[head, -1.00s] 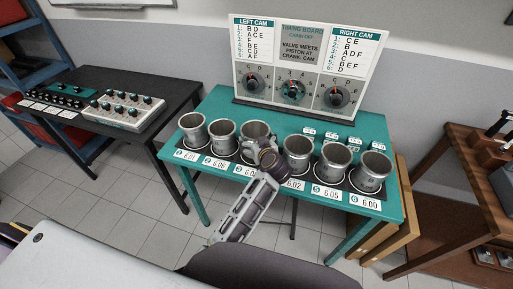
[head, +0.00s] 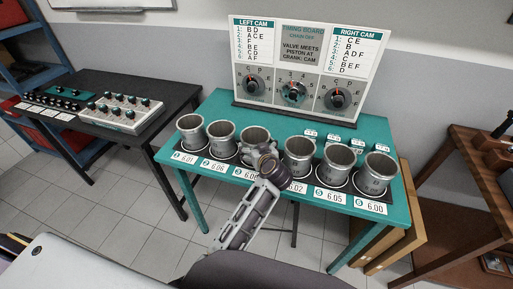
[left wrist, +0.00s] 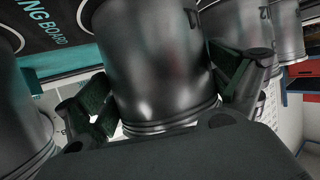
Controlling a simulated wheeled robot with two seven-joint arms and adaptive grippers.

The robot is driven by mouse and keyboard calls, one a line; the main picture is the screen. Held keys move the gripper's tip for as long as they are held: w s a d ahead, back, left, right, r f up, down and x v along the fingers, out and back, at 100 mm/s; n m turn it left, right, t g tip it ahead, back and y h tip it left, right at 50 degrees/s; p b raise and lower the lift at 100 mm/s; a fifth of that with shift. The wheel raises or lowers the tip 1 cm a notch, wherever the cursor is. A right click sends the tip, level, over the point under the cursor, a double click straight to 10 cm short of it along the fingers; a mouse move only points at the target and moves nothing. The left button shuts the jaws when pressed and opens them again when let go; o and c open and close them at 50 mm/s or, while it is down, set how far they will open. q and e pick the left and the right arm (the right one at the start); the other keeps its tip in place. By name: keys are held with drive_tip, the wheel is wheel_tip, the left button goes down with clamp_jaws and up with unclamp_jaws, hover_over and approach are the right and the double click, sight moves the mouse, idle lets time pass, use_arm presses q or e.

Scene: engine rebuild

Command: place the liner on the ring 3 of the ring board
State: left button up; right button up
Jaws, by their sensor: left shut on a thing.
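My left gripper (head: 260,153) is shut on a grey metal liner (head: 255,134), third from the left in the row on the ring board. The liner stands upright at the third ring place, above the label partly hidden by my gripper. In the left wrist view the liner (left wrist: 160,60) fills the space between my two fingers (left wrist: 165,95). I cannot tell whether its base touches the board. The dark ring board (head: 232,158) lies along the front of the teal table. My right gripper is out of view.
Other liners stand close on both sides, such as one (head: 222,135) to the left and one (head: 298,155) to the right. The timing board (head: 300,55) stands behind. A black table with a control box (head: 120,113) is at the left.

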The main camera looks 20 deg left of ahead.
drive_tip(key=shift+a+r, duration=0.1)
use_arm(q)
drive_tip(key=o, duration=0.9)
drive_tip(key=shift+f, duration=0.1)
drive_tip(key=shift+o, duration=0.4)
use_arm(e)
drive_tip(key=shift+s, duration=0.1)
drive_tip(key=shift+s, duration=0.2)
